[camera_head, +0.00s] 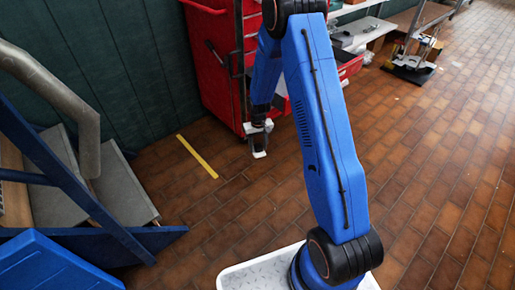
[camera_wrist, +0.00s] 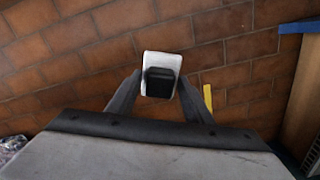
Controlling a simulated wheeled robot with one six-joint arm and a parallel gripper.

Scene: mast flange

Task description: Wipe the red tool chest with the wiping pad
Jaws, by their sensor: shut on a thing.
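The red tool chest (camera_head: 212,62) stands at the top middle of the head view, against the dark green wall and partly hidden behind my blue arm. My gripper (camera_head: 258,138) hangs at the chest's lower front corner, above the brick floor. The wiping pad, white with a black grip block, shows at its tip (camera_head: 260,154). In the wrist view my gripper (camera_wrist: 160,92) has its two fingers closed in on the black block of the white pad (camera_wrist: 163,62). Brick floor lies behind the pad there. I cannot tell whether the pad touches the chest.
Blue-railed steps (camera_head: 120,185) with grey treads stand at the left. A yellow strip (camera_head: 197,156) lies on the floor between steps and chest. A bench (camera_head: 362,32) and a small stand (camera_head: 410,68) are at the upper right. The brick floor at right is clear.

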